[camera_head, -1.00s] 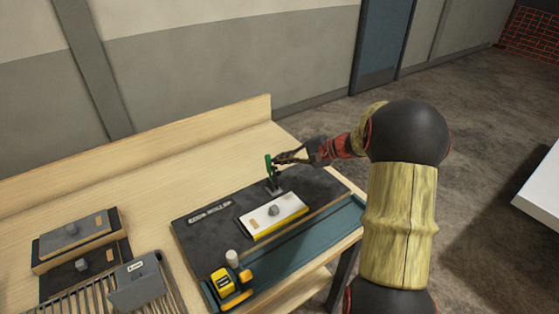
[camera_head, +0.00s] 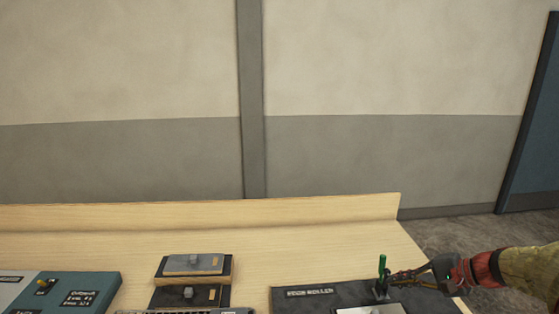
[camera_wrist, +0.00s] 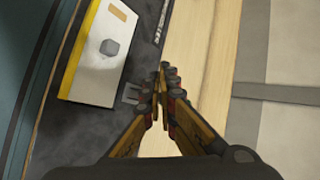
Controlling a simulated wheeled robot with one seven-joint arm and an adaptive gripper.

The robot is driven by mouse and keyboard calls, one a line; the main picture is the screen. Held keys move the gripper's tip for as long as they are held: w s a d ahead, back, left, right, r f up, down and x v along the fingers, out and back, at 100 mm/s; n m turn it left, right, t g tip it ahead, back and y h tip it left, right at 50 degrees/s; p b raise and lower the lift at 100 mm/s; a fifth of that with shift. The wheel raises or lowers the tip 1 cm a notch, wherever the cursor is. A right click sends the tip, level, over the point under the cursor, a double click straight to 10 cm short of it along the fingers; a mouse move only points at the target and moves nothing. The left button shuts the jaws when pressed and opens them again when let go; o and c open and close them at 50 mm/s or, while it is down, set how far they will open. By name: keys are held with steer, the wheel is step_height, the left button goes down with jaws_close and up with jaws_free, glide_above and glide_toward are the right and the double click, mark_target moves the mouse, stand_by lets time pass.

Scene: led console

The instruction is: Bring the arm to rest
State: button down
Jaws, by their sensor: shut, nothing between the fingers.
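My gripper (camera_head: 392,277) is at the lower right of the head view, its fingers pointing left beside an upright green-handled lever (camera_head: 382,264). I cannot tell if the fingertips touch the lever. In the wrist view my gripper (camera_wrist: 163,75) has its fingertips together with nothing between them, over the edge of the dark panel and the pale wooden bench. A small grey bracket (camera_wrist: 131,94) is left of the fingers there; the green handle is not visible in that view.
The wooden bench (camera_head: 340,238) carries a dark panel (camera_head: 290,302) and a white plate with a grey knob, clear in the wrist view (camera_wrist: 96,65). A grey block (camera_head: 193,263) and a teal box (camera_head: 85,290) stand further left. The wall (camera_head: 340,150) is behind.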

steer(key=s+a+r+n+g+h, duration=0.35)
steer(key=s+a+n, duration=0.25)
steer(key=s+a, duration=0.85)
steer(key=s+n+t+h, duration=0.2)
steer(key=s+n+h, duration=0.2)
steer(key=s, duration=0.9)
steer(key=shift+s+a+r+n, duration=0.2)
steer(key=shift+a+r+n, duration=0.1)
steer(key=shift+r+n, duration=0.2)
